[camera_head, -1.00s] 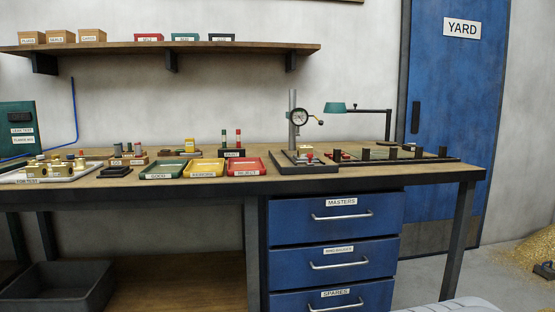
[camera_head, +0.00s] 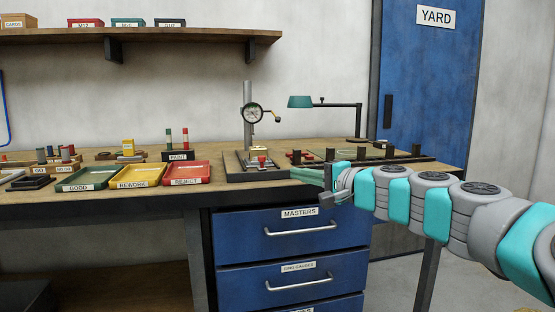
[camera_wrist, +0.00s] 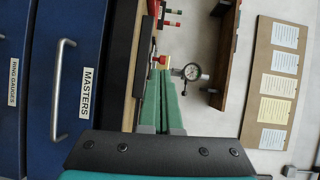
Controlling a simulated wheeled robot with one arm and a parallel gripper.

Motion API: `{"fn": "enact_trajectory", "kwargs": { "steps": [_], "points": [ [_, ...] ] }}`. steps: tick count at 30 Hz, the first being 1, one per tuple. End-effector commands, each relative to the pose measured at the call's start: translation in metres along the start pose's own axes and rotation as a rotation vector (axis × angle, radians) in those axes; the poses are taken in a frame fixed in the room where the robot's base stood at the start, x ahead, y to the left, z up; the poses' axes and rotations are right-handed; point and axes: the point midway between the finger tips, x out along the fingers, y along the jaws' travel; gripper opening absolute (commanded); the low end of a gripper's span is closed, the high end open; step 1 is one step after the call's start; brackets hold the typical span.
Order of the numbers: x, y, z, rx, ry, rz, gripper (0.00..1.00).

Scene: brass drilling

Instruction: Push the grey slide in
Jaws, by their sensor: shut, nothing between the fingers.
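The dial gauge stand (camera_head: 247,105) stands on a dark base (camera_head: 240,177) near the middle of the bench. A small grey part (camera_head: 245,157) with a red knob (camera_head: 262,160) beside it sits on this base; I cannot tell for sure that this is the grey slide. My gripper (camera_head: 294,172) reaches in from the right, its green fingers pointing left at the base's right side. Contact cannot be told.
Green (camera_head: 88,178), yellow (camera_head: 138,175) and red (camera_head: 187,173) trays lie left of the stand. A teal lamp (camera_head: 300,102) stands behind. Dark posts (camera_head: 377,150) line the bench's right. Blue drawers (camera_head: 290,230) are below the front edge.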

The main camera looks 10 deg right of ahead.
Motion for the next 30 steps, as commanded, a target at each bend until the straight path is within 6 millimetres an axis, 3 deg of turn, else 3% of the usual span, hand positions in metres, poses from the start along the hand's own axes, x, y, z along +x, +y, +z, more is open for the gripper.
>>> {"fn": "enact_trajectory", "kwargs": {
  "steps": [3,8,24,30],
  "points": [
    [-0.004,-0.005,-0.021,0.036,0.04,-0.028,0.0],
    [0.006,-0.006,-0.023,0.04,0.042,-0.032,0.0],
    [0.104,-0.008,-0.026,0.037,0.041,-0.028,0.0],
    [0.127,-0.009,-0.028,0.036,0.042,-0.028,0.0]
  ]
}}
